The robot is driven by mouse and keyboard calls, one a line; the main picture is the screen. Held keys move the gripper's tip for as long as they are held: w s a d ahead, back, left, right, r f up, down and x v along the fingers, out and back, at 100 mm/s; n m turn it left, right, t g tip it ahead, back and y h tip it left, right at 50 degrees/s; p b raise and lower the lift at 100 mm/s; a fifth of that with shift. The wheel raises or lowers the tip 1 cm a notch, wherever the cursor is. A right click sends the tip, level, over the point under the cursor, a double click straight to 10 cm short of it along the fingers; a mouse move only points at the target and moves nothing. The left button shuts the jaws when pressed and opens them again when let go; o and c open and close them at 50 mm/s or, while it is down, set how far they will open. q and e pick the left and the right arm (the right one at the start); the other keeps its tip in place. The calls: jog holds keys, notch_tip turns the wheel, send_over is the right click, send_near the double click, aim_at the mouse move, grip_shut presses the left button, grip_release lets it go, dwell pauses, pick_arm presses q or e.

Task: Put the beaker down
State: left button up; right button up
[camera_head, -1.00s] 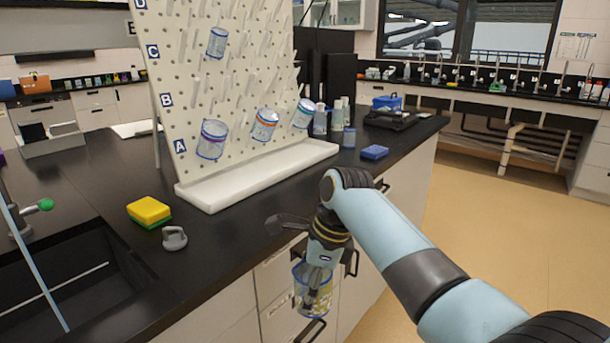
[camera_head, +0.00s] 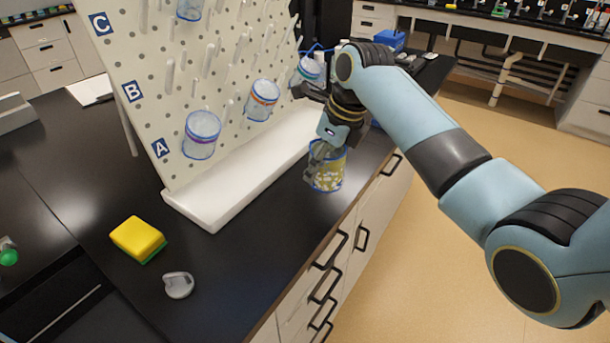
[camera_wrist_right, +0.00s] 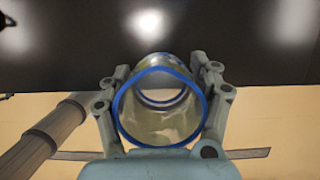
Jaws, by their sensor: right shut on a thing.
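My right gripper (camera_head: 322,158) is shut on a clear beaker (camera_head: 328,172) with a blue rim and yellowish contents or markings. The beaker is near the front edge of the black counter (camera_head: 235,275), beside the white tray of the pegboard. Whether its base touches the counter or hangs above it, I cannot tell. In the right wrist view the beaker (camera_wrist_right: 160,110) sits between both fingers, its blue-rimmed opening facing the camera. The dark counter edge lies beyond it. My left gripper is not in view.
A white pegboard (camera_head: 228,85) with a white drip tray (camera_head: 225,193) stands on the counter; several beakers hang on its pegs. A yellow sponge (camera_head: 138,238) and a small grey object (camera_head: 178,285) lie at the front left. The counter between them and the held beaker is clear.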

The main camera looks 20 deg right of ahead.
jog(key=w, duration=0.1)
jog(key=w+a+f, duration=0.1)
jog(key=w+f, duration=0.1)
jog(key=shift+w+a, duration=0.15)
jog(key=shift+a, duration=0.15)
jog(key=shift+w+a+f, duration=0.2)
jog(key=shift+w+f, duration=0.2)
jog(key=shift+f, duration=0.05)
notch_tip(320, 180, down, 3)
jog(key=shift+f, duration=0.2)
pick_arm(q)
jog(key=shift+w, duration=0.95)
pick_arm(e)
jog(key=shift+f, duration=0.25)
jog(key=o, duration=0.5)
jog(key=shift+f, duration=0.1)
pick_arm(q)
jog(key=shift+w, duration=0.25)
pick_arm(e)
jog(key=o, duration=0.6)
jog(key=shift+c, duration=0.2)
